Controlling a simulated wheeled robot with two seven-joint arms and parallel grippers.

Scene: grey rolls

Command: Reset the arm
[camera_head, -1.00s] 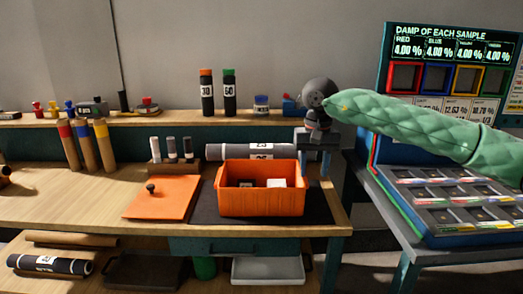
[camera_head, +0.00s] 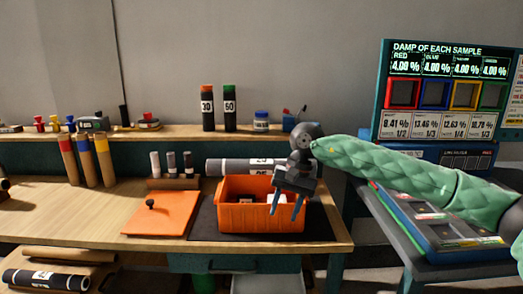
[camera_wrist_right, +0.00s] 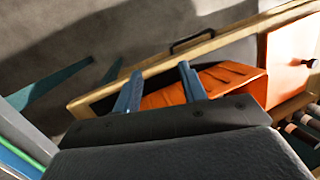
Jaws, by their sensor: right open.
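My right arm, in a green quilted sleeve, reaches in from the right in the head view. Its right gripper (camera_head: 287,211) hangs with two blue fingers spread apart and nothing between them. It is in front of the right end of the orange bin (camera_head: 245,218) and hides part of it. In the right wrist view, the open fingers (camera_wrist_right: 158,90) show with the orange bin (camera_wrist_right: 225,85) beyond them. White and dark items lie inside the bin. My left gripper is not in view.
The orange lid (camera_head: 160,213) with a dark knob lies left of the bin. A grey roll (camera_head: 235,166) lies behind it. Brown tubes stand at the left.

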